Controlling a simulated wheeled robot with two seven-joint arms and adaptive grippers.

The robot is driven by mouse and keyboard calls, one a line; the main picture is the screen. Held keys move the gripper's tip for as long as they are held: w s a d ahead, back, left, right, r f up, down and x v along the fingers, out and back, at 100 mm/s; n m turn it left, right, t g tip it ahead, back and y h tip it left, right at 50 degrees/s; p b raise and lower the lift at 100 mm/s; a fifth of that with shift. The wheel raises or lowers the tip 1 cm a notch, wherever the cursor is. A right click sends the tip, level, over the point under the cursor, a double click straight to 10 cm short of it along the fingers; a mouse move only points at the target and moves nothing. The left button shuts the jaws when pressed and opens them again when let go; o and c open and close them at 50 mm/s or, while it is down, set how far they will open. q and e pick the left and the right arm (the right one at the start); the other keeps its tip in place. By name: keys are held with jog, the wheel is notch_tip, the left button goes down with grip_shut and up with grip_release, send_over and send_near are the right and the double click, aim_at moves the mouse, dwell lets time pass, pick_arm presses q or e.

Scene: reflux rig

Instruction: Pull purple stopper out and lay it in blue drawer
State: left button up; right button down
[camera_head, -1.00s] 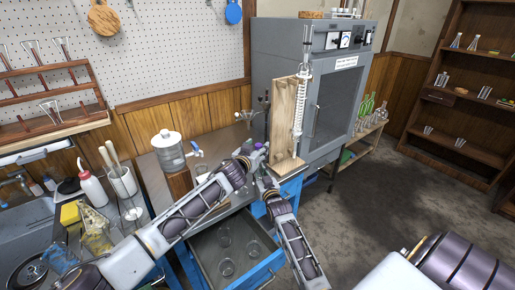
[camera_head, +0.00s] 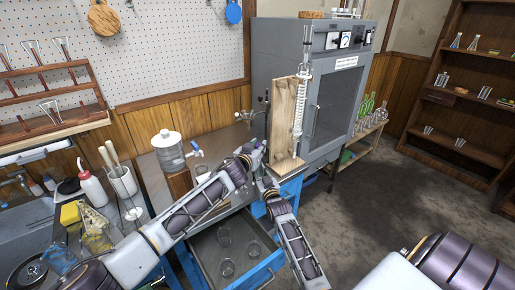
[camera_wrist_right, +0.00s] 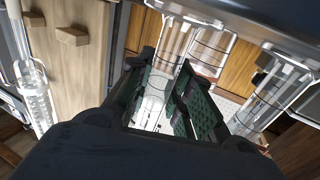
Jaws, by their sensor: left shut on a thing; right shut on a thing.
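My left gripper (camera_head: 254,152) is beside the wooden stand, shut at its tip on a very small thing. I take this to be the purple stopper, but it is too small and covered to make out clearly. My right gripper (camera_head: 266,183) is just below it. In the right wrist view the right gripper (camera_wrist_right: 172,100) has its green pads shut around a clear glass vessel (camera_wrist_right: 155,105). The blue drawer (camera_head: 265,271) is pulled open below the arms, with several glass vessels on its floor.
A wooden stand (camera_head: 284,118) holds a glass condenser (camera_head: 299,100) right beside the grippers. A grey oven cabinet (camera_head: 285,50) is behind it. A water dispenser (camera_head: 169,152) and a beaker (camera_head: 202,172) stand on the bench to the left.

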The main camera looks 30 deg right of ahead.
aim_at(257, 147)
pick_arm(q)
jog(key=shift+c, duration=0.6)
jog(key=shift+r, duration=0.25)
jog(key=shift+r, duration=1.8)
pick_arm(e)
jog(key=c, duration=1.2)
grip_release()
jog(key=shift+s, duration=0.15)
jog(key=v, duration=1.1)
jog(key=shift+s, duration=0.35)
jog(key=shift+f, duration=0.1)
